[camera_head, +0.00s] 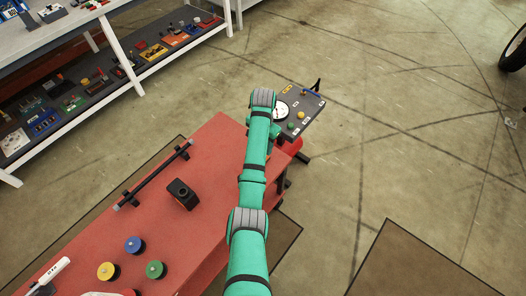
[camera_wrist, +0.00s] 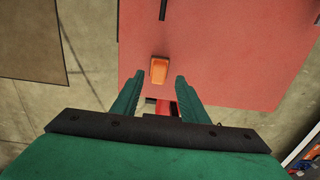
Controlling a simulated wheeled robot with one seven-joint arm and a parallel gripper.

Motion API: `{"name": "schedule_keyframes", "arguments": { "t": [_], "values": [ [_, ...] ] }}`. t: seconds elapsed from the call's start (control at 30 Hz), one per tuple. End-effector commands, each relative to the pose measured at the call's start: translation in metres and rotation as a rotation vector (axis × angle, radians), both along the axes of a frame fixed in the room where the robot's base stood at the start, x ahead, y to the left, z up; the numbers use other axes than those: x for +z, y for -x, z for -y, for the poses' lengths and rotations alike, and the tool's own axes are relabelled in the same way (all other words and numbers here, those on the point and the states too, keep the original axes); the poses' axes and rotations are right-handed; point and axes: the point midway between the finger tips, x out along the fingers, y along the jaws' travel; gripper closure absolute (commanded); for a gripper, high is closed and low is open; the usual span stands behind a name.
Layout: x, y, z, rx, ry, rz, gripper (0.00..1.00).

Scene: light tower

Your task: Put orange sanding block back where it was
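In the wrist view an orange sanding block (camera_wrist: 159,70) lies on the red table top (camera_wrist: 215,65), near the table's edge. My gripper (camera_wrist: 159,78) is open, with one green finger on each side of the block's line. Gaps show between the block and both fingers, and nothing is held. The block appears just beyond the fingertips; how far below them it lies I cannot tell. In the head view my arm hides the block and my gripper's fingertips.
On the red table stand a black box (camera_head: 183,194), a black bar (camera_head: 153,175), and blue (camera_head: 135,245), yellow (camera_head: 108,271) and green (camera_head: 156,269) discs. A panel with a gauge (camera_head: 305,112) stands beyond the table's end. A shelf (camera_head: 150,65) with several items is at upper left.

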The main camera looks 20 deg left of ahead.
Motion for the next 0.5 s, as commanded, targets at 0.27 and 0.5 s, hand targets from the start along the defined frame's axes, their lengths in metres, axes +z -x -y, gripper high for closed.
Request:
{"name": "schedule_keyframes", "arguments": {
  "t": [0.27,0.5],
  "values": [
    [0.042,-0.001,-0.001,0.000,-0.002,0.004,0.60],
    [0.055,-0.003,-0.001,0.000,-0.002,0.009,0.60]
  ]
}}
